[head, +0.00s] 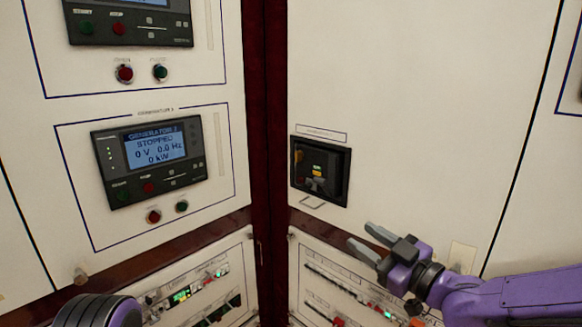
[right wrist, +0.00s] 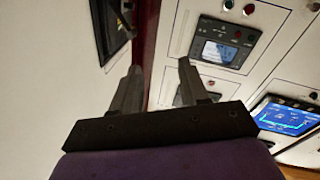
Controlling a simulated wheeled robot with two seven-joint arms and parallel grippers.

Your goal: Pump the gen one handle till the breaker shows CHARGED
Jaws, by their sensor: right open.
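A black-framed breaker (head: 320,171) is set in the white panel right of the corner in the head view. Its face has small yellow and green marks; its text is too small to read. The handle on it cannot be made out clearly. In the right wrist view, a dark recessed frame (right wrist: 117,30) shows at the upper left. My right gripper (head: 362,241) is open and empty, below and right of the breaker, apart from it. Its two fingers (right wrist: 157,85) also show in the right wrist view with nothing between them. My left arm shows at the bottom left, but its gripper does not.
A generator controller (head: 152,158) on the left panel reads STOPPED, 0 V. Red and green buttons (head: 153,216) sit below it. Lower panels hold rows of small breakers (head: 340,285). A dark red post (head: 266,130) fills the corner.

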